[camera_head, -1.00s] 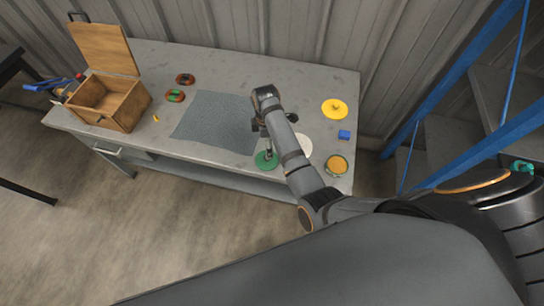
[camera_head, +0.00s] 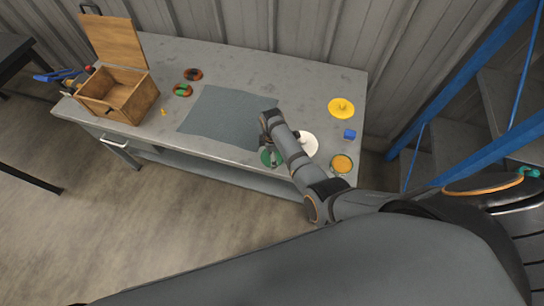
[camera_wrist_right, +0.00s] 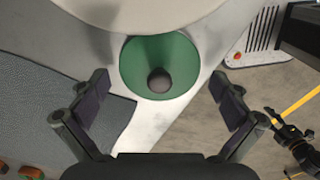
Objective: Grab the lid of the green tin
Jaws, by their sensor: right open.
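The green lid (camera_head: 266,157) is a round disc near the front edge of the workbench, partly hidden by my right arm in the head view. In the right wrist view the green lid (camera_wrist_right: 130,70) shows whole except at its top edge, with a dark round knob (camera_wrist_right: 159,80) in its middle. My right gripper (camera_wrist_right: 158,84) is open, with one finger on each side of the knob and apart from it. Whether a tin stands under the lid cannot be told. My left gripper is not in view.
A white disc (camera_head: 309,145) sits close beside the green lid. A round container with orange contents (camera_head: 342,163), a blue block (camera_head: 350,134) and a yellow lid (camera_head: 341,108) are to the right. A grey mat (camera_head: 225,118) and an open wooden box (camera_head: 118,95) are to the left.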

